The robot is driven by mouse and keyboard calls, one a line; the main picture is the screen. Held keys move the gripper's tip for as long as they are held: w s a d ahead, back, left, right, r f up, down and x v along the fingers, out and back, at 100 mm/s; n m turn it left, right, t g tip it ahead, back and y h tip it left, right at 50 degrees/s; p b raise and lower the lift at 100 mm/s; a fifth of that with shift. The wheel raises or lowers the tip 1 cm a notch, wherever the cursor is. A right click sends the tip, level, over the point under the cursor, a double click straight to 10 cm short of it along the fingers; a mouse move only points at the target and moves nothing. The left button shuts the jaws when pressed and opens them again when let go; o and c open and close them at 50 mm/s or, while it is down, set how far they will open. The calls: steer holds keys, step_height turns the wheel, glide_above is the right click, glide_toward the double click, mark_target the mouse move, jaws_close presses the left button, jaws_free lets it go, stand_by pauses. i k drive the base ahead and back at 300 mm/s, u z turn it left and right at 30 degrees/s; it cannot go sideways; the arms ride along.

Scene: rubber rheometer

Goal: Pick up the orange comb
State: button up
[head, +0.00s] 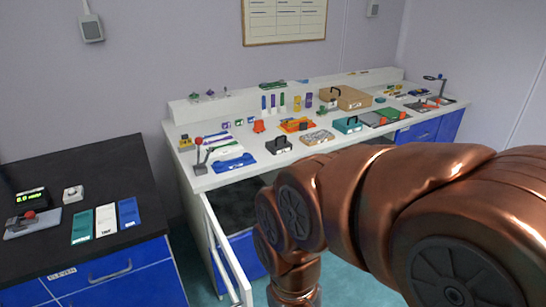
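Several orange things lie on the long white workbench (226,178), all small in the head view. A flat orange piece (288,122) lies near the middle of the bench top, with something dark beside or on it. A small orange-red object (259,126) stands to its left. I cannot tell at this size which of them, if any, is the comb. My copper arm fills the lower right and hides the bench's front right part. My gripper is outside the picture.
A bench door (226,250) stands open at the front left, showing a dark inside. A black-topped blue cabinet (80,175) stands at the left, with a gap between. A black case (279,147), teal case (347,125) and brown case (345,97) crowd the bench.

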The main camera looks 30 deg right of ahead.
mark_target(303, 125)
steer(key=z, duration=0.4)
steer(key=k, duration=0.95)
steer(key=z, duration=1.45)
steer(key=i, duration=2.3)
steer(key=u, duration=0.75)
steer(key=i, duration=0.95)
steer(key=u, duration=1.4)
steer(key=i, duration=0.55)
steer(key=u, duration=0.45)
